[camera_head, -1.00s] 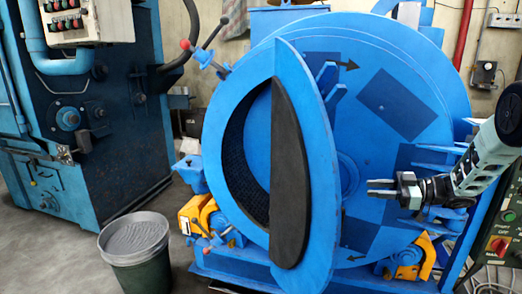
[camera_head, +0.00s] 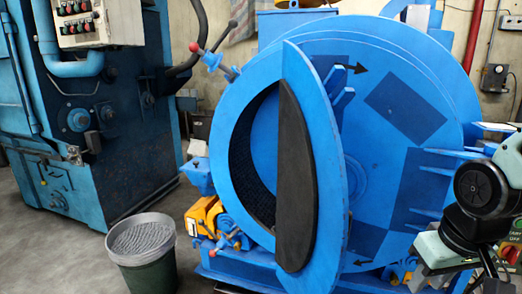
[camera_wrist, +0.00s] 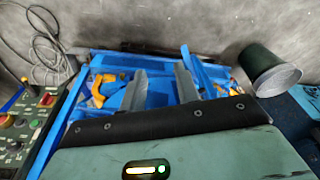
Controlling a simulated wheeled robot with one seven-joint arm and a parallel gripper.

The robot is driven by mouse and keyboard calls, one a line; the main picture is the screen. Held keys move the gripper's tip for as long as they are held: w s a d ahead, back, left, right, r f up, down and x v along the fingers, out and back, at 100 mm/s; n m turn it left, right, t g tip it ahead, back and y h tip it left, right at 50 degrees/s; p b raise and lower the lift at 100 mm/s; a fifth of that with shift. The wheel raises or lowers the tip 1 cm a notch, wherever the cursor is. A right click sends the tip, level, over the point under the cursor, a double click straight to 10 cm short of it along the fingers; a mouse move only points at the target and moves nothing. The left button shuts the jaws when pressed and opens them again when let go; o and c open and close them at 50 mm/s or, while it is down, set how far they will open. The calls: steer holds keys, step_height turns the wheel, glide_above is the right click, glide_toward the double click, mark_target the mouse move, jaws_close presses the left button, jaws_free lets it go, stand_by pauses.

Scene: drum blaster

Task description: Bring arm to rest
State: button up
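My arm (camera_head: 470,215) is at the lower right of the head view, folded close to the camera in front of the drum's right side. My gripper's fingers cannot be made out there. In the wrist view my gripper (camera_wrist: 160,84) shows two grey fingers standing apart with nothing between them. They point past the blue frame (camera_wrist: 97,70) of the machine below. The blue drum blaster (camera_head: 400,165) fills the middle of the head view. Its round door (camera_head: 328,170) stands at an angle to the dark opening and has a black pad on it.
A dark bin (camera_head: 145,272) with a grey rim stands on the floor at the left and shows in the wrist view (camera_wrist: 262,72). A blue machine (camera_head: 40,110) stands behind it. A control box (camera_head: 512,256) is close to my arm; cables (camera_wrist: 45,45) lie on the floor.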

steer(key=s+a+r+n+g, duration=0.2)
steer(key=s+a+n, duration=0.4)
steer(key=s+a, duration=0.7)
step_height(320, 180, up, 12)
steer(key=w+a+p, duration=0.1)
steer(key=p, duration=1.1)
steer(key=shift+a, duration=0.4)
steer(key=shift+a, duration=0.1)
